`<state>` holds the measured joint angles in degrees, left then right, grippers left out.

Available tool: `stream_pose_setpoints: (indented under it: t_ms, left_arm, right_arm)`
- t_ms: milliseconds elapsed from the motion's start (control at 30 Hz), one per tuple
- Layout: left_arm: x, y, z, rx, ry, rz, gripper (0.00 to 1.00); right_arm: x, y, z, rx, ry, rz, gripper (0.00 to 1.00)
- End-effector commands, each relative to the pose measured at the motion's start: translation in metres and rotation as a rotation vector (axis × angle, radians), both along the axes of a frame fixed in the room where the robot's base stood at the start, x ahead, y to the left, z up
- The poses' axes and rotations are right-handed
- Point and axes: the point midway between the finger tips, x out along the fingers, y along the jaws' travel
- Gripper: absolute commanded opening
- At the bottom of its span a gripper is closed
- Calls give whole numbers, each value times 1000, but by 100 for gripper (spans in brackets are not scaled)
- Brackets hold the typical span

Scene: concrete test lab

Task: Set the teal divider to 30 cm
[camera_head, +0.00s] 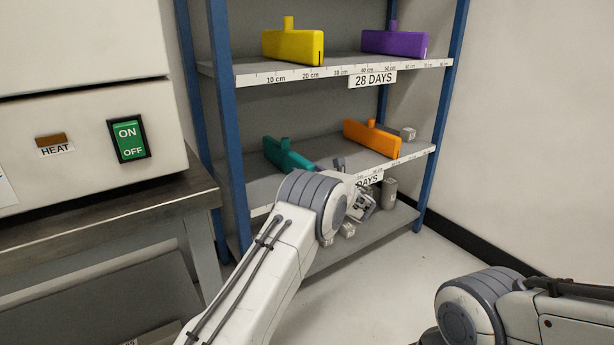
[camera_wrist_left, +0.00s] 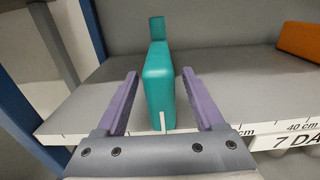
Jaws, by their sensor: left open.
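The teal divider (camera_head: 287,156) stands on the middle shelf, toward its left end, partly hidden by my left arm in the head view. In the left wrist view the teal divider (camera_wrist_left: 159,88) is upright between the two purple fingers of my left gripper (camera_wrist_left: 166,88), with a gap on each side. A white mark shows low on its front face. The left gripper is open around it. The shelf's edge scale (camera_wrist_left: 262,142) shows 40 cm to the right; the marks at the divider are mostly covered by the gripper. My right gripper is outside the views.
Yellow (camera_head: 292,46) and purple (camera_head: 394,43) dividers stand on the shelf above. A blue post (camera_head: 228,120) bounds the shelf's left end.

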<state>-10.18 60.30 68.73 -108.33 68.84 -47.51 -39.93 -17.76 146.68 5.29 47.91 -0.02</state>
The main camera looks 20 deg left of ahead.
Motion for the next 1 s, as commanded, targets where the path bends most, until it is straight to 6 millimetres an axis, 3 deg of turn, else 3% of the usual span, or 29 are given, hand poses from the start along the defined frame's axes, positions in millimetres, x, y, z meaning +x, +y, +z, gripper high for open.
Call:
stream_pose_setpoints:
  t_ms: [333, 500, 533, 1000]
  left_arm:
    - [3, 3, 0, -1, 1, -1, 70]
    - [3, 3, 0, -1, 1, -1, 5]
    - [3, 3, 0, -1, 1, -1, 0]
    - [3, 3, 0, -1, 1, -1, 0]
  right_arm:
    - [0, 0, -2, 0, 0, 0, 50]
    - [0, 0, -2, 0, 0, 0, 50]
    - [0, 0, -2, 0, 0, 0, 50]
    - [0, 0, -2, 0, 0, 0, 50]
